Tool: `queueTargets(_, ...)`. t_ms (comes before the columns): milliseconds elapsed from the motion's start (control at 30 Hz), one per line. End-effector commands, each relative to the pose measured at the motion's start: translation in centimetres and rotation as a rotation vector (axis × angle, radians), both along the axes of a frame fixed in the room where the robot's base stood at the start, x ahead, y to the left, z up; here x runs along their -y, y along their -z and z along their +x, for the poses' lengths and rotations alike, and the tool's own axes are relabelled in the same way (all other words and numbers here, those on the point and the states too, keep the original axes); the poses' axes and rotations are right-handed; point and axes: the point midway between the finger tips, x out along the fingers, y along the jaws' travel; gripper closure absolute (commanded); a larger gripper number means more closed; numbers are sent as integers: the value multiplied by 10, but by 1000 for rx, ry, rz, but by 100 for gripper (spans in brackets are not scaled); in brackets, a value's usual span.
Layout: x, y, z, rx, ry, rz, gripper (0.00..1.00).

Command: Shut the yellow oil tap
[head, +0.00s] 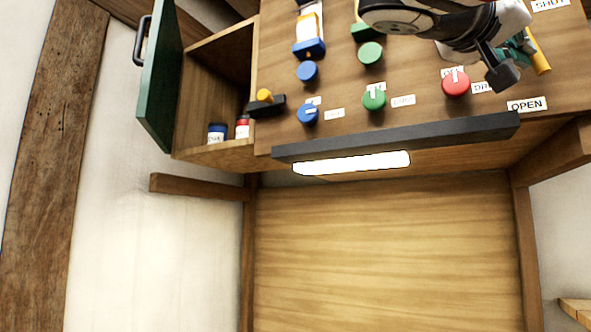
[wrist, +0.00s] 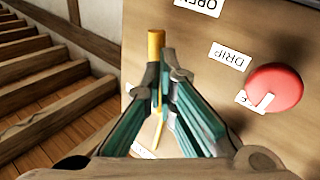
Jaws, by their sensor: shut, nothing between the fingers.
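The yellow oil tap shows as a yellow bar (head: 540,60) at the upper right of the head view, on the wooden panel (head: 425,65). In the wrist view its rounded yellow end (wrist: 156,45) stands just beyond my fingertips, and a thin yellow strip shows between the fingers. My gripper (head: 526,45) is beside the bar in the head view and hides part of it. In the wrist view my gripper (wrist: 165,78) has its tips together in front of the yellow end, with nothing held. I cannot tell whether they touch it.
An OPEN label (head: 527,104), a DRIP label (head: 483,86) and a SHUT label (head: 550,4) mark the panel. A red knob (head: 455,82) sits left of the tap. A dark ledge (head: 400,138) runs below. A green door (head: 163,75) stands open at left.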

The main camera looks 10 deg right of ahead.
Motion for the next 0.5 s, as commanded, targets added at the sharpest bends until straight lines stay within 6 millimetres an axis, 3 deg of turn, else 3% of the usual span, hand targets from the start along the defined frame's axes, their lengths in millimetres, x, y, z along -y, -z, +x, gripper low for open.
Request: queueTargets(500, 6, 0, 2, -2, 0, -2, 100)
